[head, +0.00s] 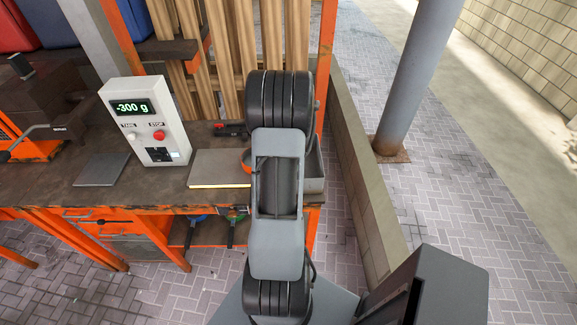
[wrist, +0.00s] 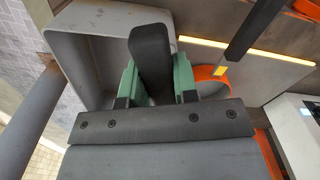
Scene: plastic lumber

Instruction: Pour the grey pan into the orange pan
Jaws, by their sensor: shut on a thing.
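My gripper (wrist: 154,85) has green fingers shut on a thick black handle (wrist: 151,55), which I take for the grey pan's. The grey pan's bowl cannot be made out; my gripper body hides what lies beneath. The orange pan (wrist: 213,72) shows as an orange rim beside the right finger in the wrist view, partly covered by my gripper. Its black handle reaches to the upper right. In the head view a bit of the orange pan (head: 246,160) shows left of my arm, by the scale plate. My arm hides the gripper there.
A grey square-walled bin (head: 314,172) stands at the bench's right end, also left of my gripper in the wrist view (wrist: 77,62). The scale plate (head: 219,168) has a lit yellow edge. The control box (head: 145,120) reads -300 g. A dark flat plate (head: 102,170) lies left.

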